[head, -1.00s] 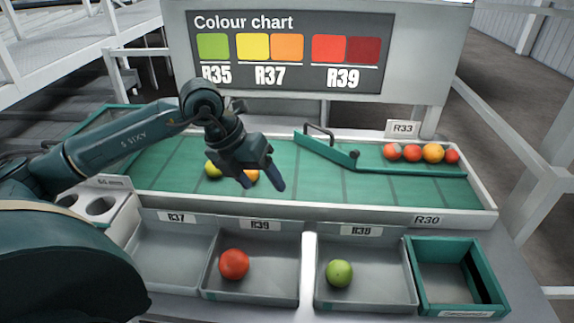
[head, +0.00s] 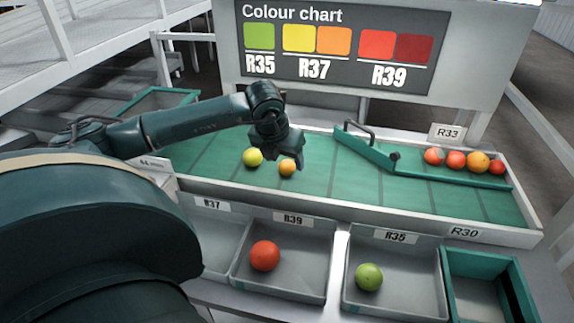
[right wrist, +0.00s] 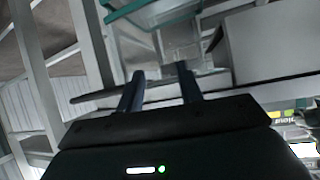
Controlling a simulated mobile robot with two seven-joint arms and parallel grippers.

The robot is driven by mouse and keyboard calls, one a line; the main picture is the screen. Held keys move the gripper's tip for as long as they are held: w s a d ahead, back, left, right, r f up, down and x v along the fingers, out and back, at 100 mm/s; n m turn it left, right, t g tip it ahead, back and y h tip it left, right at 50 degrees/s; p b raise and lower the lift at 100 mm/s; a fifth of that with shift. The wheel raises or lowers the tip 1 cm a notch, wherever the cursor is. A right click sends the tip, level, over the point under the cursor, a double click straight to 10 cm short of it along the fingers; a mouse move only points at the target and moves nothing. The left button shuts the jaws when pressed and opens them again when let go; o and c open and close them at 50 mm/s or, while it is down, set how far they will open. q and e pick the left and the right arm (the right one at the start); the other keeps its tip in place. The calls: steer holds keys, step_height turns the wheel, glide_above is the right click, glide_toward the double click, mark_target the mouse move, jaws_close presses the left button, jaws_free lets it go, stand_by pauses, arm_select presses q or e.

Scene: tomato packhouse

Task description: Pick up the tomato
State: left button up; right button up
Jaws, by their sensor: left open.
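An orange tomato (head: 287,168) and a yellow-green tomato (head: 253,157) lie side by side on the green belt (head: 310,190). My left gripper (head: 289,157) points down right at the orange tomato, its fingers apart and overlapping the tomato's upper edge in the head view. I cannot tell whether they touch it. My right gripper (right wrist: 160,90) shows in the right wrist view with its two fingers apart and nothing between them; no tomato is visible there.
A red tomato (head: 265,256) lies in the R39 tray (head: 283,290) and a green one (head: 369,277) in the R35 tray (head: 393,308). Several tomatoes sit behind a green diverter bar (head: 440,180) at right. A teal crate (head: 480,262) stands at front right. A colour chart (head: 335,45) rises behind.

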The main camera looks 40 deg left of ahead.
mark_target(285, 163)
arm_select(q)
steer(key=x, duration=0.3)
steer(key=shift+w+f, duration=0.1)
steer(key=shift+f, duration=0.05)
steer(key=shift+c, duration=0.3)
steer(key=c, duration=0.8)
